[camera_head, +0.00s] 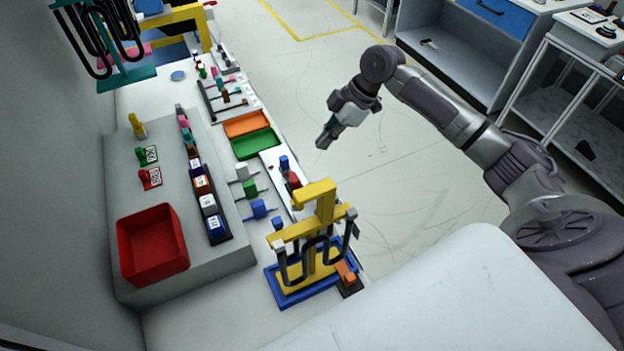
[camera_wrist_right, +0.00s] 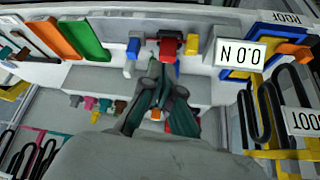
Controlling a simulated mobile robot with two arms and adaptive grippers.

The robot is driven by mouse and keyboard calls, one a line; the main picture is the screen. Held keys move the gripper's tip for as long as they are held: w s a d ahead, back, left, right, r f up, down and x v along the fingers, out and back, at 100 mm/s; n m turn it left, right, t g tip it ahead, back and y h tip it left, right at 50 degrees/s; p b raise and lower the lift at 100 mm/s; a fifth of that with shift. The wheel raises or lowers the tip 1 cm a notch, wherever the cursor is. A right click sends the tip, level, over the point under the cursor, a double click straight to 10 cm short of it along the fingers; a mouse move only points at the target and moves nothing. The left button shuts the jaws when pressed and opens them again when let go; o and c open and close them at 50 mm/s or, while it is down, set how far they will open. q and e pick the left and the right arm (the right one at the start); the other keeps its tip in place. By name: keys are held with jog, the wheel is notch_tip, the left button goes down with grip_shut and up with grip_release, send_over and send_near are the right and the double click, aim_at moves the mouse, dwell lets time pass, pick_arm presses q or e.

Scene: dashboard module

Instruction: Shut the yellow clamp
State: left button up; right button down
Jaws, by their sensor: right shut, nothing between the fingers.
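A small yellow piece (camera_wrist_right: 192,45), which may be the yellow clamp, shows in the right wrist view just right of a red clamp (camera_wrist_right: 168,50). A blue piece (camera_wrist_right: 133,46) is left of the red one. In the head view the red clamp (camera_head: 293,181) and blue piece (camera_head: 285,162) sit on the white strip, with the yellow stand (camera_head: 325,205) close by; I cannot pick out the small yellow piece there. My right gripper (camera_head: 326,138) is shut and empty, over the floor right of the bench. Its dark fingers (camera_wrist_right: 160,78) show below the red clamp. My left gripper is out of view.
An orange tray (camera_head: 246,124) and green tray (camera_head: 256,144) lie along the bench. A red bin (camera_head: 152,245) and another yellow piece (camera_head: 137,126) stand on the grey block (camera_head: 205,265). The yellow stand, with black hooks, rises beside the white strip. The floor is open.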

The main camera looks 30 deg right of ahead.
jog(key=s+a+r+n+g, duration=0.1)
jog(key=s+r+n, duration=0.25)
jog(key=r, duration=0.25)
jog(key=x, duration=0.3)
jog(key=p+x, duration=0.1)
jog(key=x, duration=0.2)
jog(key=s+p+x, duration=0.1)
jog(key=x, duration=0.3)
jog(key=shift+a, duration=0.25)
jog(key=shift+d+f+p, duration=0.15)
jog(key=shift+d+f, duration=0.1)
jog(key=shift+f, duration=0.35)
jog(key=shift+d+f+p, duration=0.15)
jog(key=shift+d+f, duration=0.05)
jog(key=shift+f, duration=0.45)
jog(key=shift+d+f, duration=0.15)
jog(key=shift+f, duration=0.45)
